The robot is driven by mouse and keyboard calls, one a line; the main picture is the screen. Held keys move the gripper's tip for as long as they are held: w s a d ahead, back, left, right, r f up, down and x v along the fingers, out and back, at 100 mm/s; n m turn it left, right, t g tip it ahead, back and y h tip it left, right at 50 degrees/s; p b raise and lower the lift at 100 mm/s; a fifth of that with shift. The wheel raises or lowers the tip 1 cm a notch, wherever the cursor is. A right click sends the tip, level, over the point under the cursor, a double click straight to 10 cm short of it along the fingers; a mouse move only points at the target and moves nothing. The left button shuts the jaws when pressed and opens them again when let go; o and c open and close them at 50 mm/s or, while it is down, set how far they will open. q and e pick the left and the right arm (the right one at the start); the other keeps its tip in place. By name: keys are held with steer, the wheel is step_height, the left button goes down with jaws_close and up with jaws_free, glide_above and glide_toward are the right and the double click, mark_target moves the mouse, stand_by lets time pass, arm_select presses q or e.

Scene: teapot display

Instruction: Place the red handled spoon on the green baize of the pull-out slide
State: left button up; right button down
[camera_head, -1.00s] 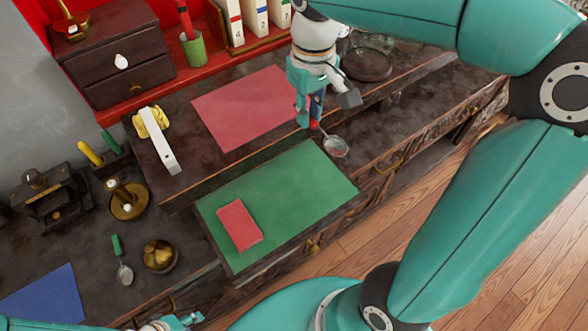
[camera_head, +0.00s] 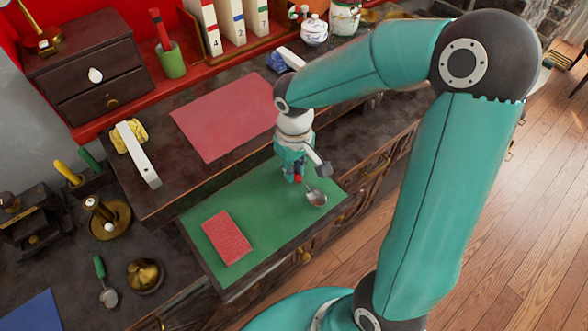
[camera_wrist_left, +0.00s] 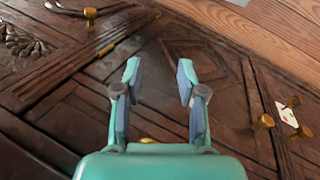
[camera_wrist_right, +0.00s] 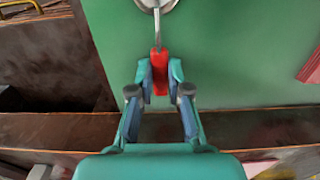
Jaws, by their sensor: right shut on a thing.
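The red handled spoon shows its metal bowl (camera_head: 316,197) over the right end of the green baize (camera_head: 262,205) of the pull-out slide. My right gripper (camera_head: 296,178) is shut on its red handle (camera_wrist_right: 160,78), which sits between the fingertips in the right wrist view. The baize (camera_wrist_right: 230,60) lies behind the spoon there. I cannot tell whether the spoon touches the baize. My left gripper (camera_wrist_left: 158,70) is open and empty in the left wrist view, over dark carved wood; it is not in the head view.
A red book-like block (camera_head: 227,237) lies on the left part of the baize. A pink mat (camera_head: 224,117) lies on the desk behind the slide. A green handled spoon (camera_head: 106,285) and a brass bowl (camera_head: 145,275) are at left. The baize's middle is clear.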

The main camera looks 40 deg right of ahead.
steer(key=shift+f, duration=0.2)
steer(key=c, duration=1.1)
jaws_free()
steer(key=shift+r, duration=0.15)
step_height(320, 180, up, 12)
steer(key=shift+f+p, duration=0.1)
steer(key=shift+p, duration=0.7)
steer(key=shift+s, duration=0.1)
